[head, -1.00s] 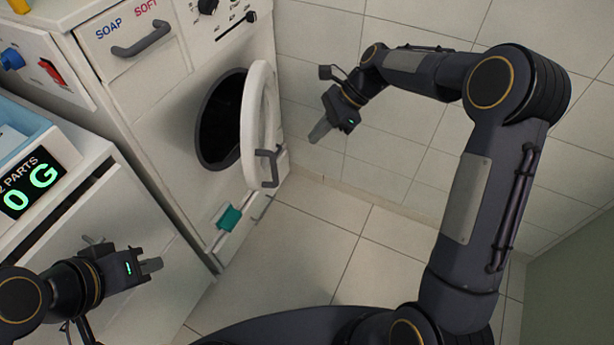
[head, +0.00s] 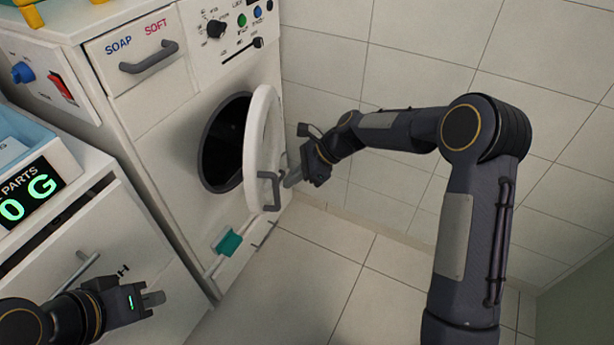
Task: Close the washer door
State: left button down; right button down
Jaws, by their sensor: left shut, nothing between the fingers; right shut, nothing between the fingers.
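The washer (head: 150,120) stands at the left-centre of the head view with its round dark opening (head: 222,140) showing. Its white ring door (head: 262,120) is swung open, hinged on the right side, and stands out from the front. A grey handle (head: 268,190) sits on the door's lower part. My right gripper (head: 291,181) is shut and empty, at the outer right side of the door by the handle; I cannot tell whether it touches. My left gripper (head: 155,299) is shut and empty, low at the left, away from the door.
A soap drawer (head: 145,55) and a control panel (head: 230,30) are above the opening. A teal latch (head: 228,242) is low on the washer front. A scale display (head: 28,200) is at the left. The tiled floor (head: 310,270) is clear.

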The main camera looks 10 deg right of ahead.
jog(key=shift+a, duration=0.35)
jog(key=w+a+m+t+h+p, duration=0.1)
jog(key=w+a+m+t+p, duration=0.1)
jog(key=a, duration=1.3)
jog(key=m+t+p, duration=0.1)
jog(key=m+p, duration=0.1)
jog(key=p, duration=0.1)
jog(key=shift+w+r+m+t, duration=0.2)
jog(key=shift+m+t, duration=0.1)
jog(key=shift+m, duration=0.1)
jog(key=shift+a, duration=0.1)
